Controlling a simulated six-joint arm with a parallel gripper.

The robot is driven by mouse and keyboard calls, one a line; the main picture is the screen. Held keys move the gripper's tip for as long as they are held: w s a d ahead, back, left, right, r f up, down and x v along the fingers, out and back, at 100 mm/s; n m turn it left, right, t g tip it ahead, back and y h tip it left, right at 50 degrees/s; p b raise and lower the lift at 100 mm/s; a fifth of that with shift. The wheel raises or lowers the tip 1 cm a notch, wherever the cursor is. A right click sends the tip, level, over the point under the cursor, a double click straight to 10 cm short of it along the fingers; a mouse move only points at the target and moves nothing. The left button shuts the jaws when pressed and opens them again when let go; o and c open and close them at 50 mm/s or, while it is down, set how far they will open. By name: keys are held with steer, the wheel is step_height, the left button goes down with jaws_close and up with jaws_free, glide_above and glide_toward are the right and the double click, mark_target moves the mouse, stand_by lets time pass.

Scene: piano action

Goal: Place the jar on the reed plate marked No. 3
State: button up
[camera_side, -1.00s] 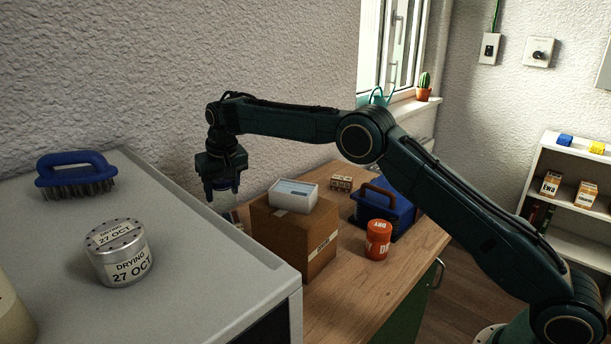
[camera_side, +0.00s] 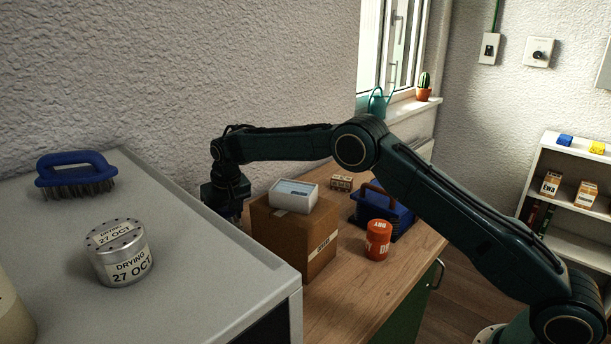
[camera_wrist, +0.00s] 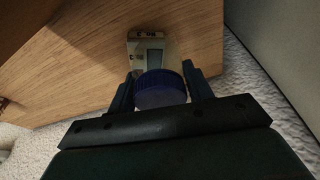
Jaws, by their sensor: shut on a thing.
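The jar shows in the wrist view as a round blue lid (camera_wrist: 160,92), seen from above, between the fingers of my gripper (camera_wrist: 159,76). The gripper is shut on it. Just beyond the lid is a pale plate-like piece (camera_wrist: 134,46) with a grey middle and dark marking on its far edge, too small to read surely; the jar hides its near part. I cannot tell whether the jar touches it. In the side view my gripper (camera_side: 228,205) points down behind the grey cabinet top and left of the cardboard box; the jar is hidden there.
The cardboard box (camera_side: 290,240) with a white tray (camera_side: 294,198) on it stands close right of my gripper. The grey cabinet top (camera_side: 200,290) is in front, with a tin (camera_side: 119,254) and a blue brush (camera_side: 75,172). A blue caddy (camera_side: 385,214) and an orange can (camera_side: 378,240) stand further right.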

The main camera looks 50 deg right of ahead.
mark_target(232, 222)
steer(key=shift+f, duration=0.25)
steer(key=o, duration=1)
steer(key=v, duration=1)
steer(key=shift+r, duration=0.35)
steer(key=shift+v, duration=0.75)
